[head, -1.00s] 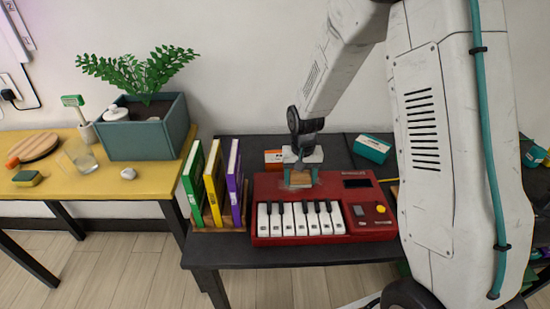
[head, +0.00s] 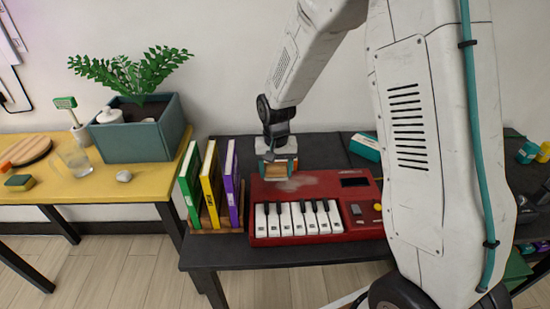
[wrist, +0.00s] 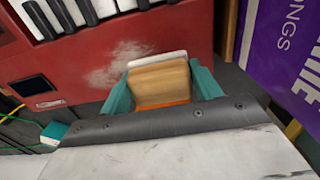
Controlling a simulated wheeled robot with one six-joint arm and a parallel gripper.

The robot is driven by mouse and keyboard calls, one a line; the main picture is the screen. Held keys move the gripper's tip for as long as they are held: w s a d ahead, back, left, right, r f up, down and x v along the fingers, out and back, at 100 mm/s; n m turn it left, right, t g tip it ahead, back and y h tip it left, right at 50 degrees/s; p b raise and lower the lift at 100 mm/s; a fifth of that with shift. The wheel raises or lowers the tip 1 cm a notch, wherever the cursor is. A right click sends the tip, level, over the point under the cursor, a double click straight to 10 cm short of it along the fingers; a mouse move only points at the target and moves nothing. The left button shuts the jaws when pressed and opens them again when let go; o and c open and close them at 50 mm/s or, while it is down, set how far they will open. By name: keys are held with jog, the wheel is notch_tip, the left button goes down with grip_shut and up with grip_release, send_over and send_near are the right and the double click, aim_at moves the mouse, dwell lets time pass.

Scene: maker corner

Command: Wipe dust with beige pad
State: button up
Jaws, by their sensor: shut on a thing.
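The red keyboard (head: 326,190) lies on the black table, with a pale grey dust patch (head: 296,183) on its top behind the white keys. In the wrist view the dust (wrist: 118,66) shows left of the pad. My gripper (head: 279,171) is shut on the beige pad (wrist: 160,82), its teal fingers on either side. A white layer shows along the pad's far edge. In the head view the pad (head: 278,170) is at the keyboard's back left, beside the dust. I cannot tell whether it touches the surface.
Green, yellow and purple books (head: 211,187) stand in a wooden rack close left of the keyboard. A teal box (head: 365,146) lies behind it on the right. The yellow table (head: 130,182) at left holds a planter (head: 146,137), a glass and a sponge.

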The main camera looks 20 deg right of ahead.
jog(key=shift+r, duration=2.5)
